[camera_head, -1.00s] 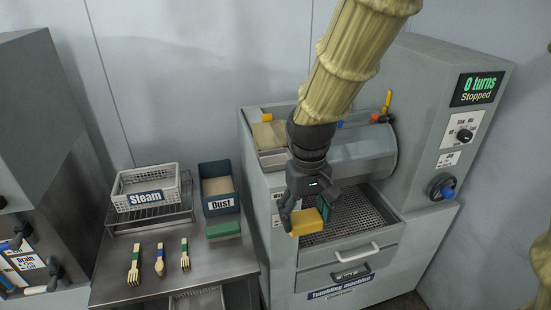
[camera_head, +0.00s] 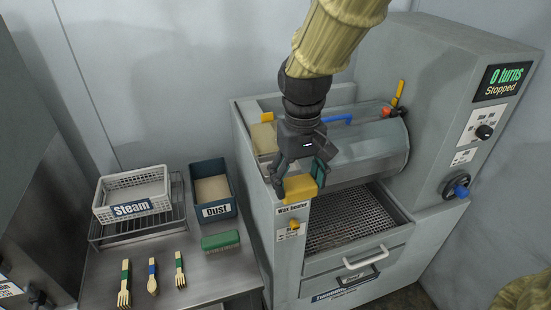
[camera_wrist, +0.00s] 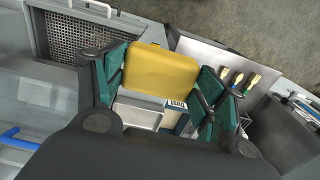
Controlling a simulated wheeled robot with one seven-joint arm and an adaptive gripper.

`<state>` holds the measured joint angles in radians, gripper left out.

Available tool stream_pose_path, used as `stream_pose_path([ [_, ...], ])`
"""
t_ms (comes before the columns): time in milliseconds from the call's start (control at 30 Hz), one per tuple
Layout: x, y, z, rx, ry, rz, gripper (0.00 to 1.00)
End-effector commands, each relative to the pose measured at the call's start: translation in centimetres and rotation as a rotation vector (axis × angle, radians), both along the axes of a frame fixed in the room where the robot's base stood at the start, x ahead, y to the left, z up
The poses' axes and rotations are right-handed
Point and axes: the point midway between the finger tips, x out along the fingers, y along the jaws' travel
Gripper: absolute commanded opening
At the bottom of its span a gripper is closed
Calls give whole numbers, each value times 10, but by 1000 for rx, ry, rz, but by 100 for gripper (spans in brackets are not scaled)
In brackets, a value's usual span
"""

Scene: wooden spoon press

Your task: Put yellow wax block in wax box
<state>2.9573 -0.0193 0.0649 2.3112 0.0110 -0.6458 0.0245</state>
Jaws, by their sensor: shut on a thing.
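My gripper (camera_head: 299,182) is shut on the yellow wax block (camera_head: 300,188) and holds it above the front left corner of the grey machine, over the "Wax heater" label (camera_head: 291,208). In the wrist view the block (camera_wrist: 160,71) sits between the green finger pads. A yellow-handled compartment with pale contents (camera_head: 263,136) is at the machine's back left; whether it is the wax box I cannot tell. My gripper and arm partly cover the area beside it.
The tumbling drum (camera_head: 370,148) and an open mesh drawer (camera_head: 352,219) lie to the right.

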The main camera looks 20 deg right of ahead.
Motion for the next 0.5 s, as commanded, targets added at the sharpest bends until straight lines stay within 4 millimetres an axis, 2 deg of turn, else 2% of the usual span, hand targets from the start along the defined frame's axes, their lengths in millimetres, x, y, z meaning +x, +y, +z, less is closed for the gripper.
stream_pose_path([
  [100,12,-1,-6,0,-1,-2,40],
  [500,55,-1,-3,0,1,-2,40],
])
